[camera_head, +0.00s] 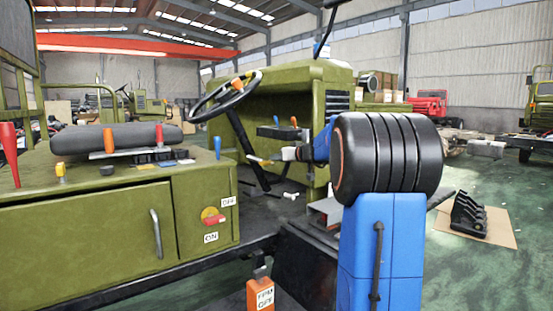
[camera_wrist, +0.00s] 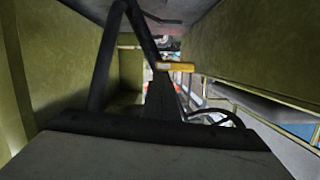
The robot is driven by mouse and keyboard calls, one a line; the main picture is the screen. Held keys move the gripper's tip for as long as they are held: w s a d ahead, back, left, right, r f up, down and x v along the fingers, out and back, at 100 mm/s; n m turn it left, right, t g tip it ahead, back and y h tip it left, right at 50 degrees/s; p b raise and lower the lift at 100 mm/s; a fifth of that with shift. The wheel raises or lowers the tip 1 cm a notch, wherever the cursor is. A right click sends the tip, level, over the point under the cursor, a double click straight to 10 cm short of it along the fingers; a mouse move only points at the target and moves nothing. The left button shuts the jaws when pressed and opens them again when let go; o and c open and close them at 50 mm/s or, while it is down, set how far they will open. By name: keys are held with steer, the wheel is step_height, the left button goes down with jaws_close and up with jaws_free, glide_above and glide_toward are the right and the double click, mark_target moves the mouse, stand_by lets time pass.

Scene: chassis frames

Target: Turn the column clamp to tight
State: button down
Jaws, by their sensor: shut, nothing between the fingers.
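The column clamp shows as a short yellow-orange lever (camera_head: 259,160) beside the dark steering column (camera_head: 245,150), below the steering wheel (camera_head: 228,92). It also shows in the wrist view as a yellow handle (camera_wrist: 176,66) pointing right from the column. My gripper (camera_head: 277,158) is shut and empty, just right of the lever in the head view. In the wrist view my dark fingers (camera_wrist: 160,90) end close to the handle; I cannot tell whether they touch it. No tight marking is readable on the clamp.
A green cabinet (camera_head: 90,235) with a padded seat (camera_head: 115,138), coloured levers and a red-yellow switch (camera_head: 212,217) stands at left. The green dashboard (camera_head: 300,95) is behind my gripper.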

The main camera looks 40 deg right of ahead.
steer(key=shift+d+f, duration=0.1)
steer(key=shift+f, duration=0.05)
steer(key=f+m+y, duration=0.1)
steer(key=m, duration=0.3)
steer(key=f+m+t+y, duration=0.1)
steer(key=f+m, duration=0.1)
steer(key=m, duration=0.2)
steer(key=f+m+t+y, duration=0.1)
steer(key=m+y, duration=0.1)
steer(key=m, duration=0.3)
steer(key=shift+d+f, duration=0.2)
steer(key=shift+f, duration=0.2)
stand_by(0.5)
stand_by(0.3)
steer(key=v, duration=1.7)
steer(key=shift+s, duration=0.25)
steer(key=shift+a, duration=0.1)
